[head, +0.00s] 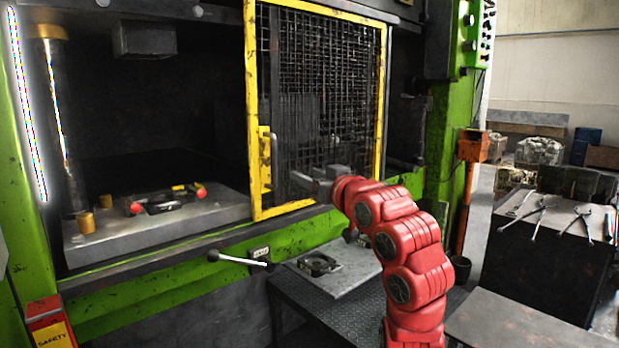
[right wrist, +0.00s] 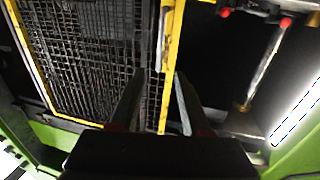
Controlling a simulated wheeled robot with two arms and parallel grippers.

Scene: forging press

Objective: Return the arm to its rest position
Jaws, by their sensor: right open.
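My right arm is red and reaches up in front of the press in the head view. Its grey gripper (head: 312,184) is in front of the lower part of the mesh gate, to the right of the gate's handle (head: 268,158). In the right wrist view the two dark fingers (right wrist: 155,82) are spread apart with nothing held between them. The yellow-framed gate (head: 385,95) covers the right half of the press opening; its mesh and yellow edge also show beyond the fingers in the right wrist view (right wrist: 171,45). My left gripper is not in view.
The left half of the press opening is uncovered, with a dark part with red ends (head: 165,200) on the grey bed (head: 100,250). A lever (head: 240,259) sticks out below. A metal plate (head: 345,275) bears a dark part (head: 318,264). Tongs lie on a bench (head: 555,215) at right.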

